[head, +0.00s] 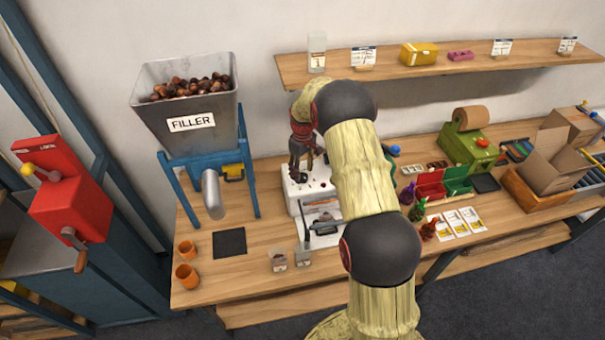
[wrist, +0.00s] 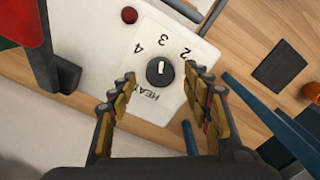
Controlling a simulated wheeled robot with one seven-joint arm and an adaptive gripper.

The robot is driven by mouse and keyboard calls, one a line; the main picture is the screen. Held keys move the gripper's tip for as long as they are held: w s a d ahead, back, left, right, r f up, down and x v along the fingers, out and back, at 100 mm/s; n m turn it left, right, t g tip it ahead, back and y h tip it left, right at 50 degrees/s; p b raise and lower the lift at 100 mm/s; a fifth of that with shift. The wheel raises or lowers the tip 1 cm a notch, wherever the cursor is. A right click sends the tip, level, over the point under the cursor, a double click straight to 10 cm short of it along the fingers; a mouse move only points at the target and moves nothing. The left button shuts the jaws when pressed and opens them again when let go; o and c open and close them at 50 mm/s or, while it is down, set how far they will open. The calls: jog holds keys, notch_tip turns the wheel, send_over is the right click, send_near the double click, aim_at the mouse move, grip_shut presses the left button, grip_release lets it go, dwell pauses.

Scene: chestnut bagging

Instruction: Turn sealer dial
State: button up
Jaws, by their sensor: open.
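The sealer dial (wrist: 160,71) is a round black knob with a white pointer mark, set in a white plate (wrist: 187,50) printed with numbers and the word HEAT. In the wrist view my gripper (wrist: 158,88) is open, with one finger on each side below the dial. The fingertips look apart from the knob. In the head view the white sealer (head: 308,187) stands on the bench, and my gripper (head: 303,150) is over its back part. My arm hides much of the sealer's right side, and the dial cannot be made out there.
The filler (head: 190,110) with its blue stand is left of the sealer. Orange cups (head: 187,275) and a dark pad (head: 229,243) lie at the front left. Red and green bins (head: 430,190) are right of my arm. A shelf (head: 440,60) runs along the wall above.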

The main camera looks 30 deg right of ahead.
aim_at(302, 176)
notch_tip(302, 176, up, 10)
jog(key=shift+r, duration=0.15)
dwell(0.7)
